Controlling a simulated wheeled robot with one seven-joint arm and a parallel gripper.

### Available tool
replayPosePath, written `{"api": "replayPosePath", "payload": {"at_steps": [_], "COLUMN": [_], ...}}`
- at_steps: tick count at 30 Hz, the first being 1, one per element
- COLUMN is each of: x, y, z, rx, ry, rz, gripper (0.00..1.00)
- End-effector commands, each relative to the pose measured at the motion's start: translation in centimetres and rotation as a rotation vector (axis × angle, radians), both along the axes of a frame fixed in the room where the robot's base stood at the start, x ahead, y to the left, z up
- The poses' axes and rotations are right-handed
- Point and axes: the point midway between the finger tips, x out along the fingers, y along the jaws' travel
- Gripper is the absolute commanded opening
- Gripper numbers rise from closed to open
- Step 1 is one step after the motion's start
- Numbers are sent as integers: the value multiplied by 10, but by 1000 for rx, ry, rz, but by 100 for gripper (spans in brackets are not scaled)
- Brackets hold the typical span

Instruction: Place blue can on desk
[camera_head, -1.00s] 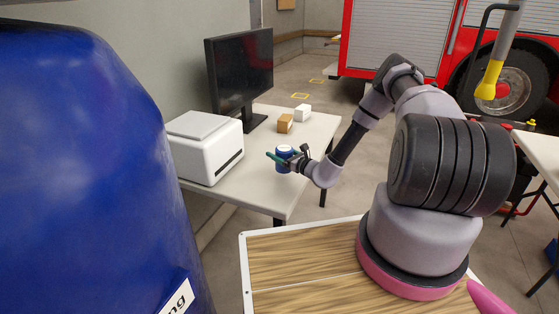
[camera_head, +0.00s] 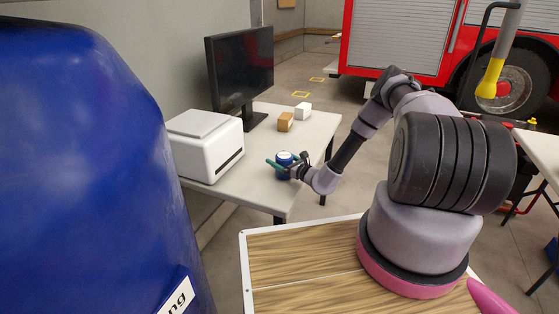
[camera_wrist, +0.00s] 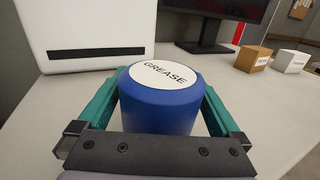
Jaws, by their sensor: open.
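The blue can (camera_head: 284,160) stands upright at the front part of the white desk (camera_head: 252,182). In the wrist view the can (camera_wrist: 160,112) has a white lid label reading GREASE. My gripper (camera_head: 281,167) is at the can, with its green fingers on either side of it. In the wrist view my gripper (camera_wrist: 160,105) is open around the can, with a small gap showing at the right finger; contact on the left is hard to tell. The can's underside is hidden, but it appears to rest on the desk.
A white printer-like box (camera_head: 205,145) stands left of the can. A black monitor (camera_head: 240,75), a brown box (camera_head: 285,122) and a white box (camera_head: 303,111) are farther back. A large blue barrel (camera_head: 90,180) fills the left foreground. Free desk surface lies right of the can.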

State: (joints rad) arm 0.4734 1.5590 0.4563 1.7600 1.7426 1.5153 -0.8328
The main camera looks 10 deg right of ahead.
Motion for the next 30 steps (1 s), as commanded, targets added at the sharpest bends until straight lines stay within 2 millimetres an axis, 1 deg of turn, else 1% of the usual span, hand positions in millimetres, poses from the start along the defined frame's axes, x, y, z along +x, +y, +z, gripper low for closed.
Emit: {"api": "replayPosePath", "payload": {"at_steps": [2,5,12,15,18,22,27,29,30], "x": [-6,-19,-63,-79,-90,-98,-100,-99,-97], "y": [-5,-14,-44,-54,-61,-66,-67,-66,-65], "z": [0,0,0,0,0,0,1,5,11], "rx": [0,0,1,1,0,-1,-2,-7,-13], "ry": [1,2,3,3,1,1,-1,-8,-17], "rz": [-1,-2,-3,-3,-2,-1,1,13,30], "gripper": [100,100,100,100,100,100,100,100,100]}}
